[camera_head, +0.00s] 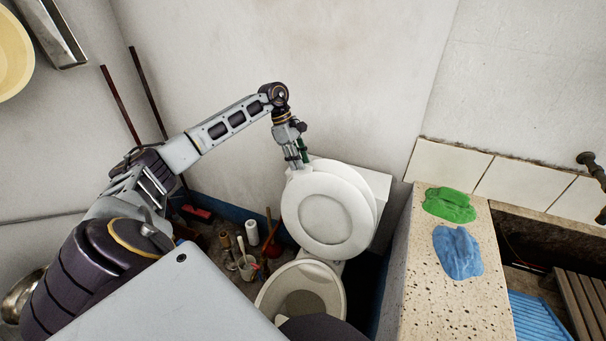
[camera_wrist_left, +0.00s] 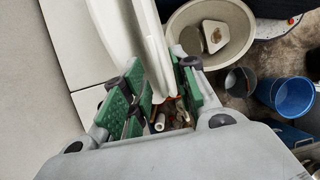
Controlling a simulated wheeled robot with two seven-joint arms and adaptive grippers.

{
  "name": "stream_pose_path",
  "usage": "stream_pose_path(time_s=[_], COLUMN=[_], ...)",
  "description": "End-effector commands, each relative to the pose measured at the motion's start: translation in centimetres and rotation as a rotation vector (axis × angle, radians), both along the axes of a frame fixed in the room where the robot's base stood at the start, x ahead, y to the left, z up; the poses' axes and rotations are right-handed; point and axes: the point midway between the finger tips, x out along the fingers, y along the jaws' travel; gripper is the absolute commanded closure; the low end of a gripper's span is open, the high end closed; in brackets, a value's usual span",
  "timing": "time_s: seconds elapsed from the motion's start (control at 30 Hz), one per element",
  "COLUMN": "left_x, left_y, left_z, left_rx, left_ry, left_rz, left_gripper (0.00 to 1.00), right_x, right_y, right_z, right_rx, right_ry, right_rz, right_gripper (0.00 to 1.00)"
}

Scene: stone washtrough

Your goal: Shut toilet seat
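The white toilet's seat (camera_head: 297,215) and the lid behind it stand raised against the cistern (camera_head: 378,190). The toilet bowl (camera_head: 268,300) is open below them. My left gripper (camera_head: 300,162) is at the upper left edge of the raised seat and lid. In the left wrist view its green-padded fingers (camera_wrist_left: 162,95) are spread apart, with a white rim (camera_wrist_left: 154,45) of the seat or lid between them. I cannot tell whether either finger touches it. The bowl also shows in the left wrist view (camera_wrist_left: 242,25). My right gripper is not in view.
A stone ledge (camera_head: 420,270) with a green cloth (camera_head: 448,204) and a blue cloth (camera_head: 458,252) stands right of the toilet. Blue buckets (camera_wrist_left: 294,97) show in the wrist view.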

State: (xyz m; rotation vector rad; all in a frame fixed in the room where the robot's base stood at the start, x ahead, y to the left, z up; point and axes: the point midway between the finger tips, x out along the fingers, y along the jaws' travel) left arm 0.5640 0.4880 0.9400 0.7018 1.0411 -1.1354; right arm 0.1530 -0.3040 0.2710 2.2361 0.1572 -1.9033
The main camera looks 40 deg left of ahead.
Motion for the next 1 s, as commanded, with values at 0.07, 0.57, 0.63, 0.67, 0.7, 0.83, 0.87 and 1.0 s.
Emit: stream_pose_path(time_s=[0.07, 0.57, 0.63, 0.67, 0.7, 0.83, 0.87, 1.0], left_x=[0.0, 0.4, 0.4, 0.4, 0.4, 0.4, 0.4, 0.4], left_y=[-0.5, -2.1, -2.1, -2.1, -2.1, -2.1, -2.1, -2.1], left_z=[-1.1, -5.1, -5.1, -5.1, -5.2, -5.1, -5.1, -5.1], left_rx=[-0.002, 0.0, 0.0, 0.0, 0.0, 0.0, 0.0, 0.0], left_ry=[0.002, 0.0, 0.0, 0.0, 0.0, 0.0, 0.0, 0.0], left_rz=[-0.001, 0.0, 0.0, 0.0, 0.0, 0.0, 0.0, 0.0], left_gripper=[0.71, 0.71, 0.71, 0.71, 0.71, 0.71, 0.71, 0.88], right_x=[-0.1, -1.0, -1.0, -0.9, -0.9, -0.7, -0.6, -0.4], right_y=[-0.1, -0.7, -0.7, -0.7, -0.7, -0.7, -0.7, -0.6], right_z=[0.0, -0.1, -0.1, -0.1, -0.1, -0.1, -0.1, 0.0], right_rx=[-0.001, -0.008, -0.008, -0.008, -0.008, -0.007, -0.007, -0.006], right_ry=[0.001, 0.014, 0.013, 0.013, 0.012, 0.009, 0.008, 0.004], right_rz=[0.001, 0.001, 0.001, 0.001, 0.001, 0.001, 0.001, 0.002], right_gripper=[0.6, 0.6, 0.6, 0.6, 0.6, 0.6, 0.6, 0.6])
